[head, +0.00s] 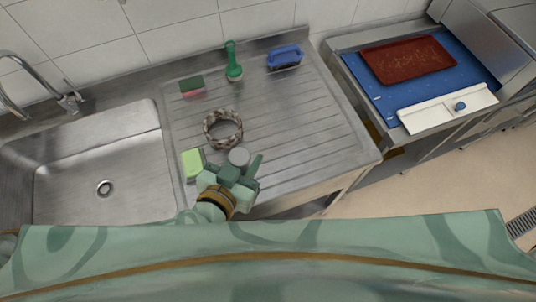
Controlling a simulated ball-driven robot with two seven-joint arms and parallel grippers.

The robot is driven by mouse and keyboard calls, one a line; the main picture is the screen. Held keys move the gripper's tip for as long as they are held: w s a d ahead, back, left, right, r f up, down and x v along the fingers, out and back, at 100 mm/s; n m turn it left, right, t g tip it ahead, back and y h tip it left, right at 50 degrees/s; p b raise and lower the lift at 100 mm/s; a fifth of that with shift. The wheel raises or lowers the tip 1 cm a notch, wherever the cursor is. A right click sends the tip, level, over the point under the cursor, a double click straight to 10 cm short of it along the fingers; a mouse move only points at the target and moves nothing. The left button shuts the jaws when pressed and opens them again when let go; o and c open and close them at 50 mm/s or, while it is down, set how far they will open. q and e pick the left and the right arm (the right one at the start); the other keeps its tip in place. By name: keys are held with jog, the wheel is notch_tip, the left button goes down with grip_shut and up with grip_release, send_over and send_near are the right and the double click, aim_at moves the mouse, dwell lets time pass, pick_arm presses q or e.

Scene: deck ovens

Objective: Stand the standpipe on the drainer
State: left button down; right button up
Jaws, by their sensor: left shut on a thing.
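A grey cylinder with a round top, which I take for the standpipe (239,157), is between the fingers of my left gripper (238,168). The gripper is shut on it, above the front part of the grooved steel drainer (310,125). The round end faces up toward the head camera. The gripper hides its lower part, so I cannot tell whether it touches the drainer. My right gripper is not in view.
A mottled ring (209,138) lies just behind the standpipe. A yellow-green sponge (191,163) is left of the gripper. A green-and-pink sponge (192,86), a green brush (233,70) and a blue brush (285,57) lie at the back. The drainer's right side is clear. The sink (80,160) is at left.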

pick_arm(q)
jog(key=w+d+f+b, duration=0.2)
jog(key=w+f, duration=0.4)
jog(key=w+d+f+b, duration=0.2)
jog(key=w+f+b, duration=0.1)
jog(key=w+f, duration=0.3)
jog(key=shift+w+d+f, duration=0.35)
jog(key=shift+f, duration=0.1)
jog(key=shift+f, duration=0.1)
jog(key=c, duration=1.1)
grip_release()
jog(key=shift+o, duration=0.2)
